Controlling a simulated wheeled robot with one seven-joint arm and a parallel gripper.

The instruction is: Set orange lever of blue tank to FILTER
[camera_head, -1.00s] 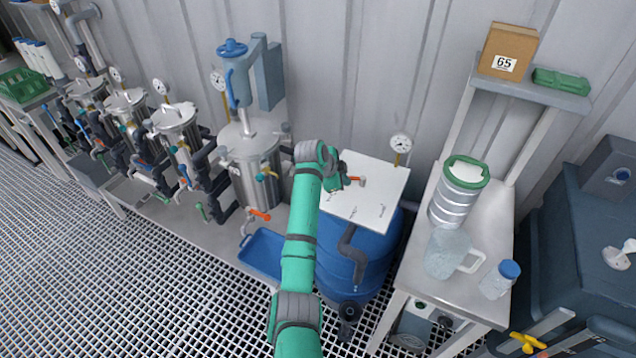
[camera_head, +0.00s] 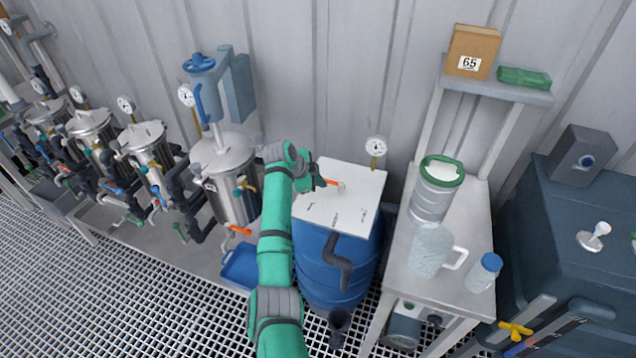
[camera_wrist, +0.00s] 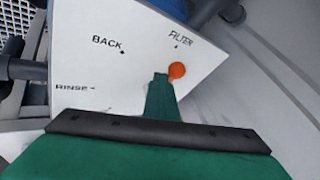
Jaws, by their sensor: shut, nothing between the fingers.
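The blue tank (camera_head: 310,262) stands right of my arm, with a white panel (camera_head: 345,215) on top. The orange lever (camera_head: 328,182) lies near the panel's upper left part, beside my gripper (camera_head: 312,178). In the wrist view the panel (camera_wrist: 125,75) carries the marks BACK, FILTER and RINSE. The lever's round orange end (camera_wrist: 177,71) shows just below the FILTER dot. My gripper (camera_wrist: 162,85) is shut and empty, its green tip just left of the orange end. I cannot tell whether they touch. The rest of the lever is hidden in the wrist view.
A steel vessel (camera_head: 230,175) with another orange handle (camera_head: 238,230) stands to the left. A gauge (camera_head: 376,147) rises behind the panel. A table (camera_head: 408,275) at the right holds a green-rimmed canister (camera_head: 432,195), a jug (camera_head: 430,250) and a blue-capped bottle (camera_head: 484,272).

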